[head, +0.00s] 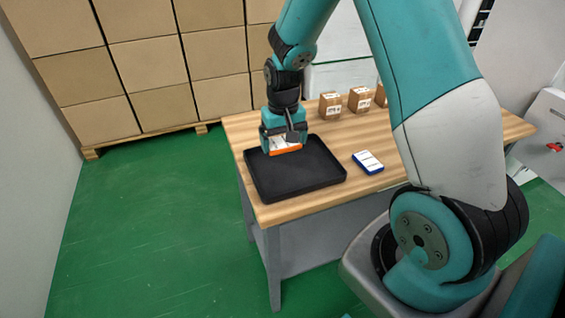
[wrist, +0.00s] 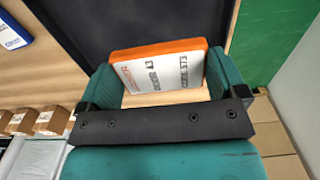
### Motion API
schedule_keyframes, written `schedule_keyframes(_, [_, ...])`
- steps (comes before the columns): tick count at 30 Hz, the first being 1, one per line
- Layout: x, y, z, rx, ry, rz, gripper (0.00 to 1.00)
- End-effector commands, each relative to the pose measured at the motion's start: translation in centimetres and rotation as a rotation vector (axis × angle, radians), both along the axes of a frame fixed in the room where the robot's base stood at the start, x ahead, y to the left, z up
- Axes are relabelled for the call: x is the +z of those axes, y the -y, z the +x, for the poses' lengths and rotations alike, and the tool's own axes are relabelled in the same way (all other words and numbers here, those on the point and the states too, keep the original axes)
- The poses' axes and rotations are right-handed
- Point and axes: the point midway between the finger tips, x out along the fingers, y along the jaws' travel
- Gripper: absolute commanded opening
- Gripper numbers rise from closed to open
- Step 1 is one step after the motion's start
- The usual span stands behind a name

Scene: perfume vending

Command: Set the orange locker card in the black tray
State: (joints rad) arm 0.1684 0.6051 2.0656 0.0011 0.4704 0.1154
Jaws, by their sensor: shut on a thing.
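The orange locker card (head: 285,145) is a flat block with orange edges and a white printed face. My gripper (head: 284,133) is shut on it, at the back left part of the black tray (head: 297,183) in the head view. In the wrist view the card (wrist: 158,70) sits between the two teal fingers of my gripper (wrist: 160,85), with the dark tray (wrist: 130,22) beyond it. The tray lies on the wooden table and looks empty. I cannot tell whether the card touches the tray.
A blue and white card (head: 368,162) lies on the wooden table (head: 228,124) right of the tray. Small brown boxes (head: 330,105) stand at the table's back. Large cartons (head: 150,65) are stacked on a pallet behind. Green floor is free at the left.

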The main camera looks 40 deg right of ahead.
Motion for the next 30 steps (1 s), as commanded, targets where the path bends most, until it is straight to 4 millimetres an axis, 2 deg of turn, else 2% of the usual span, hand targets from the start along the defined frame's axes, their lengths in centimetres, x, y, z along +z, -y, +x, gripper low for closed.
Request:
schedule_keyframes(1, [-1.3,0.0,-0.1,0.0,-0.006,0.001,0.67])
schedule_keyframes(3, [-2.6,0.0,-0.1,0.0,-0.004,0.001,0.67])
schedule_keyframes(10, [-4.9,-0.2,0.0,0.002,-0.001,0.0,0.67])
schedule_keyframes(15, [-7.3,-0.2,0.1,0.004,-0.001,0.0,0.67])
schedule_keyframes(18, [-8.0,-0.2,0.1,0.004,0.001,0.0,0.67])
schedule_keyframes(29, [-8.5,-0.3,0.1,0.004,0.002,-0.001,0.67])
schedule_keyframes(30, [-8.3,-0.3,0.1,0.004,0.002,-0.001,1.0])
